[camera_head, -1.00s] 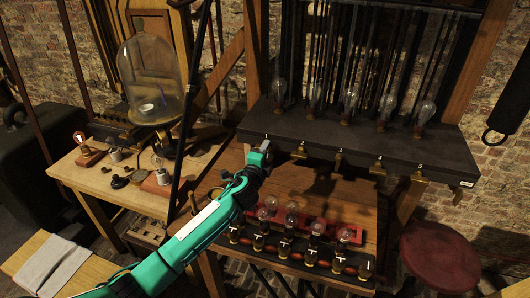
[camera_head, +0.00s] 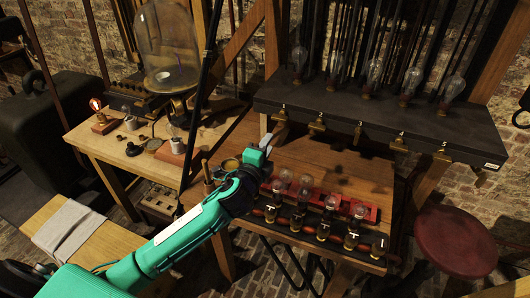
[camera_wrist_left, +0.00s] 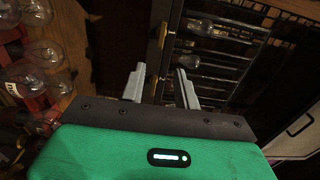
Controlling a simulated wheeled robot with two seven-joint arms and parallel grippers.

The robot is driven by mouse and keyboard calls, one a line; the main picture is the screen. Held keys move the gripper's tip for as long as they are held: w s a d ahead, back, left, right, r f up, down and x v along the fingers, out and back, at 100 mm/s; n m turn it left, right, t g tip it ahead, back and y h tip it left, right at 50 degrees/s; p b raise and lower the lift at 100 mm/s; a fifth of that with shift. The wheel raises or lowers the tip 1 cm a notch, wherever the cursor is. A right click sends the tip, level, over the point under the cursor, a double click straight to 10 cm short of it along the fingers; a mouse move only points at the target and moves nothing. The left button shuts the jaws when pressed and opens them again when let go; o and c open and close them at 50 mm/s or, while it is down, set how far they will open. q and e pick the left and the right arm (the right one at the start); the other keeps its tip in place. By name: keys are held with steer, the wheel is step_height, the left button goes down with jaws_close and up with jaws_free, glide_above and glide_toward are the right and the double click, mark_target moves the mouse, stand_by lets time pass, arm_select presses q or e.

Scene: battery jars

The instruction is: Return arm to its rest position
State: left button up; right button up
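My left arm, green with black joints, comes in from the lower left in the head view. Its gripper (camera_head: 274,138) is over the back of the wooden table, in front of the left end of the black shelf (camera_head: 380,118). In the left wrist view the two grey fingers (camera_wrist_left: 161,84) stand apart with nothing seen held between them. Brass hooks (camera_head: 316,126) line the shelf's front edge; brass fittings also show behind the fingers in the left wrist view. My right gripper is not in view.
Glass bulbs (camera_head: 410,82) stand on the shelf. A red rack (camera_head: 372,214) with bulbs and a row of brass-and-black jars (camera_head: 351,236) are on the table (camera_head: 345,165). A glass dome (camera_head: 170,45) stands left; a red stool (camera_head: 455,242) is at right.

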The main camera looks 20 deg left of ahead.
arm_select(q)
steer(key=shift+s, duration=0.55)
